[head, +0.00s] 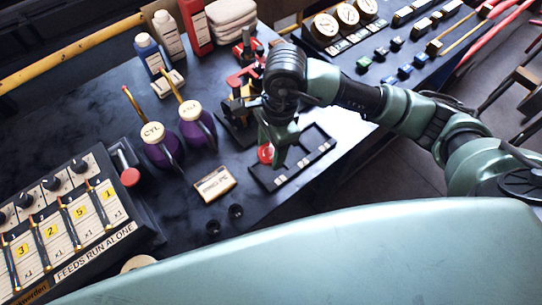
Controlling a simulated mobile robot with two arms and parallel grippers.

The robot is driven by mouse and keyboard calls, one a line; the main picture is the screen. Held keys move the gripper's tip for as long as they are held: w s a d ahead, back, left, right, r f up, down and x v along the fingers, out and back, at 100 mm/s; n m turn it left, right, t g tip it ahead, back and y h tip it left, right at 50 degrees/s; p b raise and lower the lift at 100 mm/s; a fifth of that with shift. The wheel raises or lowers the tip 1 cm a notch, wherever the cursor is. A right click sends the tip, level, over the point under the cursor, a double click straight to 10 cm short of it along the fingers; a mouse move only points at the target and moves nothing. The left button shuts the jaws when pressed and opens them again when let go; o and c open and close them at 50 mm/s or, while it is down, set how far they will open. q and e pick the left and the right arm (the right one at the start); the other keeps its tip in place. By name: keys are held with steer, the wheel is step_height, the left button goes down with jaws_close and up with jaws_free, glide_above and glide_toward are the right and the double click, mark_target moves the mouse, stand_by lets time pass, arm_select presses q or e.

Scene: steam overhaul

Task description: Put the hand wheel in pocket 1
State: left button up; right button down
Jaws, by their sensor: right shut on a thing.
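The red hand wheel (265,153) shows at the left side of my right gripper (277,155), which points down and is shut on it. Part of the wheel is hidden behind the gripper's fingers. A dark tray with a row of pockets (318,159) lies on the bench under and to the right of the gripper. The wheel is over or close to the tray's left part; I cannot tell its height. Which pocket is pocket 1 cannot be read. My left gripper is not in view.
Two purple oil cans (161,152) with long spouts stand to the left. A small label plate (214,184) lies left of the tray. A red and black fixture (238,105) stands behind the gripper. Bottles (151,55) and gauges (325,27) are at the back.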

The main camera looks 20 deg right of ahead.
mark_target(270, 159)
steer(key=shift+f, duration=0.85)
step_height(270, 159, down, 3)
steer(key=shift+f+p, duration=0.2)
steer(key=shift+p, duration=0.35)
steer(key=shift+f, duration=0.45)
steer(key=shift+f, duration=0.1)
steer(key=c, duration=1)
jaws_free()
steer(key=shift+f, duration=0.1)
steer(key=o, duration=0.4)
steer(key=shift+o, duration=0.2)
